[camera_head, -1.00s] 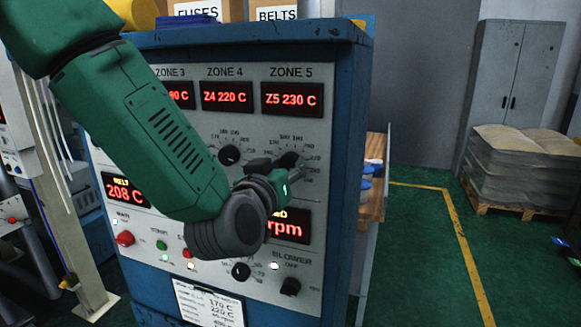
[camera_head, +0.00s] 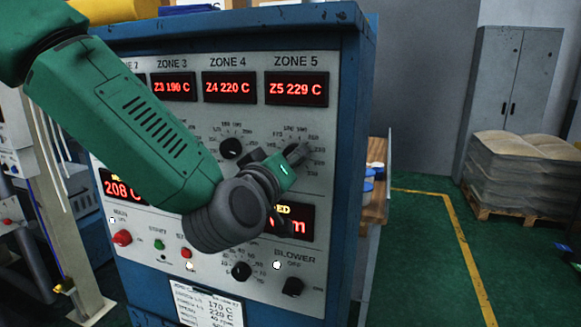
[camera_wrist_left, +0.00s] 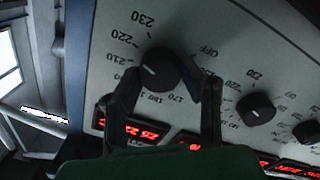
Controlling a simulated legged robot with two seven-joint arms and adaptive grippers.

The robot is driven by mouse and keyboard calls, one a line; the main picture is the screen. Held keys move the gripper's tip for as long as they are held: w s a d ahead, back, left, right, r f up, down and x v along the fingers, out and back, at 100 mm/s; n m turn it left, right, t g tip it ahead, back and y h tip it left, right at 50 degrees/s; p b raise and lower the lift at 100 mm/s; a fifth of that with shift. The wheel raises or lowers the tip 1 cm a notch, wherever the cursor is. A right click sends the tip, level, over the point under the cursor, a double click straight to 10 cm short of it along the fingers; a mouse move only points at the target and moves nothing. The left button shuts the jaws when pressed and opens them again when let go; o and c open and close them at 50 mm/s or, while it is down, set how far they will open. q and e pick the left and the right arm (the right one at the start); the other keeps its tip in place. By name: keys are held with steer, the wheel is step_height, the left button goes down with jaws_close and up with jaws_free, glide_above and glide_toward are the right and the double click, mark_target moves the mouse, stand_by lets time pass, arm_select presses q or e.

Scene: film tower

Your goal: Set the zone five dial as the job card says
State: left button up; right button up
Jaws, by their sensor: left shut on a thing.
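The zone five dial is a black knob with a white pointer mark (camera_wrist_left: 158,68) in the left wrist view, with its scale printed around it. The mark points toward the left side of the scale, near 210; the exact value is hard to read. My left gripper (camera_head: 292,160) is at this dial and mostly hides it in the head view. In the left wrist view its fingers (camera_wrist_left: 168,82) are shut on either side of the knob. The zone five display (camera_head: 297,89) reads Z5 229 C. The job card (camera_head: 208,305) shows 170 C and 220 C, partly cut off.
The zone four dial (camera_head: 231,148) is close to the left of the gripper, under its Z4 220 C display (camera_head: 229,88). The blower knob (camera_head: 292,287) is below. Open green floor (camera_head: 415,260) lies right of the cabinet.

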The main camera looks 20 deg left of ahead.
arm_select(q)
steer(key=shift+n, duration=0.6)
steer(key=o, duration=1.1)
steer(key=shift+w+f, duration=0.1)
steer(key=shift+o, duration=0.2)
steer(key=s, duration=0.7)
steer(key=shift+s+a+f, duration=0.15)
steer(key=shift+s+a, duration=0.05)
steer(key=shift+a, duration=0.1)
